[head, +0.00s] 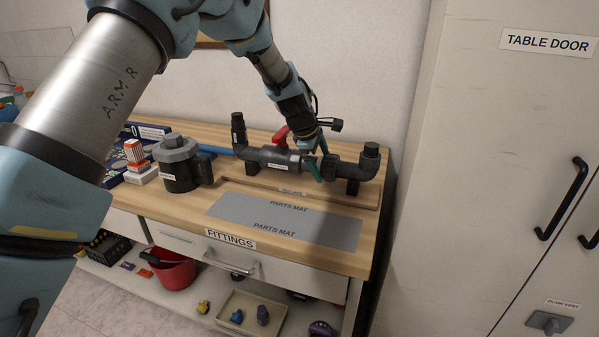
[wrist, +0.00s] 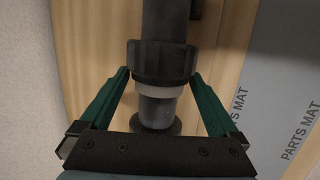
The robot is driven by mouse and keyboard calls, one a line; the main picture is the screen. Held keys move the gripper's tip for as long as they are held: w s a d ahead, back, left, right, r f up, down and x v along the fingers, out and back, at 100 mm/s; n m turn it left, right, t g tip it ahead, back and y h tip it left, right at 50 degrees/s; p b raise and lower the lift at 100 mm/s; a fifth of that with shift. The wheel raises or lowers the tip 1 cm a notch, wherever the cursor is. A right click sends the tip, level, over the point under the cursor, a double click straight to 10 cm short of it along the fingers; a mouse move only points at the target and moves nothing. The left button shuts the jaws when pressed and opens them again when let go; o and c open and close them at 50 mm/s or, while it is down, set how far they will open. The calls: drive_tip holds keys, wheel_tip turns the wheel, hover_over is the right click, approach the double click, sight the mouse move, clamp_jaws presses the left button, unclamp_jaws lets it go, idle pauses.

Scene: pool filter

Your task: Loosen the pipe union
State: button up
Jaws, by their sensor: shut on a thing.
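The pipe union is a dark ribbed nut (head: 331,167) on a black pipe assembly at the back of the wooden bench. My gripper (head: 319,164) reaches down on it from above with green fingers. In the wrist view the nut (wrist: 161,62) sits between the two fingertips of my gripper (wrist: 160,75), one on each side. The fingers are shut on the nut. A pale ring (wrist: 158,90) and a grey pipe end show below the nut, between the fingers. The nut's underside is hidden.
A red valve handle (head: 280,135) stands just left of my gripper. A black pump with a grey lid (head: 177,150) is further left. The grey parts mat (head: 285,222) in front is bare. A tall cabinet (head: 480,130) stands at right.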

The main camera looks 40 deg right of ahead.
drive_tip(key=shift+c, duration=1)
drive_tip(key=o, duration=1.4)
drive_tip(key=shift+r+p, duration=0.1)
drive_tip(key=shift+p, duration=0.25)
drive_tip(key=shift+o, duration=0.4)
drive_tip(key=shift+p+v, duration=1.5)
drive_tip(key=shift+v, duration=1.45)
